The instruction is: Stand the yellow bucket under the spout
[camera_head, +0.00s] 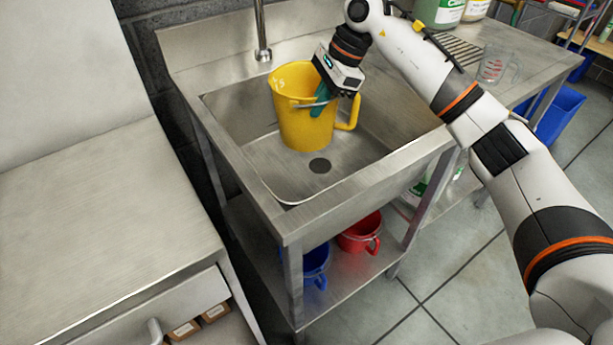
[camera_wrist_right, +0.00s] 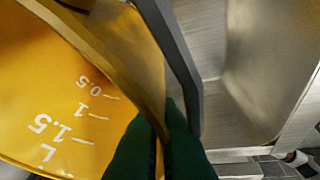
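The yellow bucket (camera_head: 305,130) is upright in the sink basin (camera_head: 258,165), just behind the round drain. I cannot tell whether its base touches the basin floor. The metal spout (camera_head: 262,54) comes down at the back of the sink, behind and left of the bucket in the picture. My right gripper (camera_head: 321,100) is at the bucket's right rim. In the right wrist view its green fingers (camera_wrist_right: 165,130) are close together with the bucket's rim (camera_wrist_right: 150,88) between them, and the grey handle passes beside them. Volume marks show on the inner wall. My left gripper is out of view.
A steel drainboard with a clear measuring jug (camera_head: 493,68) and green-labelled containers (camera_head: 440,12) lies to the right. Blue (camera_head: 316,268) and red (camera_head: 360,236) buckets stand on the shelf below. A steel counter (camera_head: 100,230) stands at left. The basin's front is free.

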